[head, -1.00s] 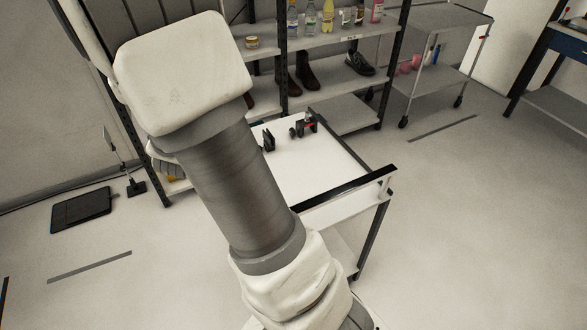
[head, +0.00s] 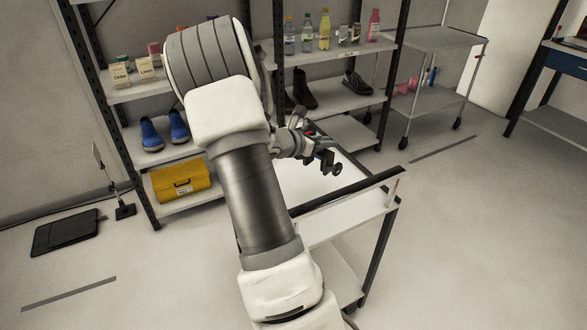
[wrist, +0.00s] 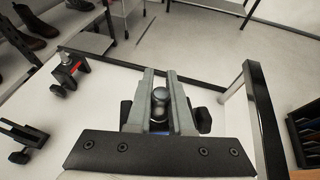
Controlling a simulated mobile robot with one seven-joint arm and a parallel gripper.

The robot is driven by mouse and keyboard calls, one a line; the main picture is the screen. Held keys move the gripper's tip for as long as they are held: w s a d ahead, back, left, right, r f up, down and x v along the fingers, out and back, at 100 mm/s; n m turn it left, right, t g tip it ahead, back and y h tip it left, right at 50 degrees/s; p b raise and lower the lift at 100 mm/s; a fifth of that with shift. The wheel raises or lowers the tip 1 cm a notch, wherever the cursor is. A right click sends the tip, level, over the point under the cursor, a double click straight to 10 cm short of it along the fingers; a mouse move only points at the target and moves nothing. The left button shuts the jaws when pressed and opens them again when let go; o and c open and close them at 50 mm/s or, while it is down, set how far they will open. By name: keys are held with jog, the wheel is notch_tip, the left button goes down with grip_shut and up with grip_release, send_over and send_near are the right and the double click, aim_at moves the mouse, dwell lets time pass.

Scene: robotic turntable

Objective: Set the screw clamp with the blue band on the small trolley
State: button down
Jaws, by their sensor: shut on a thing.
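My gripper (wrist: 160,73) is shut on a dark screw clamp (wrist: 203,120), whose round metal end shows between the fingers in the wrist view. A grey wheeled trolley (head: 435,38) stands at the back right.
The white-topped stand has a raised black bar (head: 345,192) along its near side, also at right in the wrist view (wrist: 262,105). The floor at right is clear.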

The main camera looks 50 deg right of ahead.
jog(key=shift+w+a+f+b, duration=0.2)
jog(key=shift+w+a+f, duration=0.4)
jog(key=shift+w+f, duration=1)
jog(key=shift+w+a+f+b, duration=0.15)
jog(key=shift+w+a+f, duration=0.5)
jog(key=shift+w+f, duration=0.95)
jog(key=shift+w+a+f+b, duration=0.2)
jog(key=shift+w+a+f, duration=0.4)
jog(key=shift+w+f, duration=1)
jog(key=shift+s+f, duration=0.1)
jog(key=shift+s, duration=0.05)
jog(key=shift+f, duration=0.15)
jog(key=c, duration=1.2)
grip_release()
jog(key=shift+f, duration=0.1)
jog(key=shift+c, duration=0.2)
jog(key=o, duration=0.4)
